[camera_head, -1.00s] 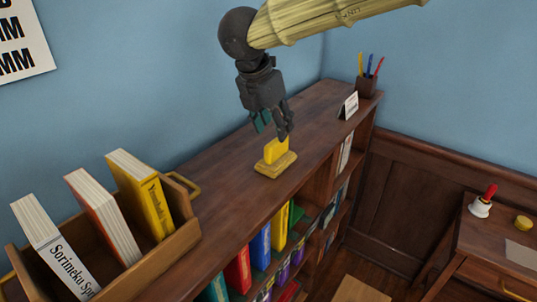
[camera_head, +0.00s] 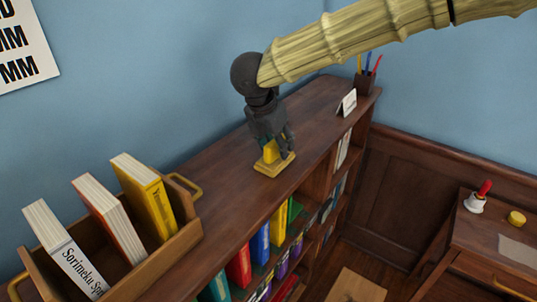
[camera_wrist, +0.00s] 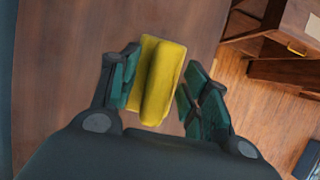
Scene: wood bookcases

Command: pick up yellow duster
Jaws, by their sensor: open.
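The yellow duster (camera_head: 270,166) stands on top of the bookcase, with a flat base and a raised yellow block. In the wrist view the duster (camera_wrist: 158,78) lies between my two green-padded fingers. My gripper (camera_head: 272,150) is right over it, pointing down, with the fingers on either side of the raised block. My gripper (camera_wrist: 158,92) is open, with a visible gap on the right side. The left finger looks close to the duster's edge; I cannot tell whether it touches. Part of the raised block is hidden by the fingers in the head view.
A wooden book tray (camera_head: 185,220) with several books stands at the front left of the bookcase top (camera_head: 225,185). A white card (camera_head: 347,102) and a pen holder (camera_head: 365,83) stand at the far end. The blue wall (camera_head: 160,70) runs behind.

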